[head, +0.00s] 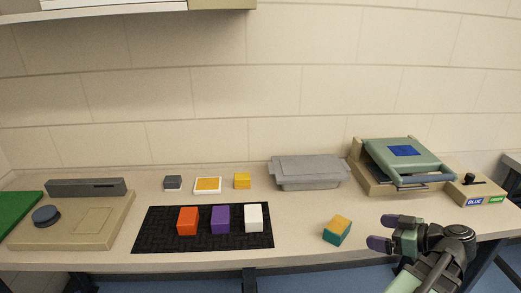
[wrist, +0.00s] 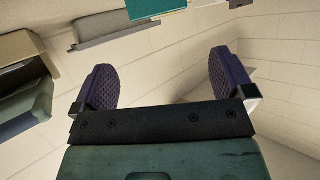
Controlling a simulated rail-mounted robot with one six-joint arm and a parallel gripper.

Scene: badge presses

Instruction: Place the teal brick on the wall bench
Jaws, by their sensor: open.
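A small brick (head: 337,230) with teal sides and a yellow top face sits on the pale bench (head: 300,215) along the wall, right of the black mat. It is turned at an angle to the bench edge. A teal surface, apparently the same brick (wrist: 150,8), is cut off at the top of the wrist view. My gripper (head: 384,232) is to the right of the brick, apart from it, with its purple finger pads pointing left. In the wrist view the fingers (wrist: 165,82) are wide apart with nothing between them.
A black mat (head: 150,240) holds orange, purple and white blocks. Behind are a grey lidded box (head: 308,172) and small yellow and grey blocks. A green-lidded press (head: 405,160) and a labelled switch box (head: 478,190) stand right. Another press (head: 80,225) stands left.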

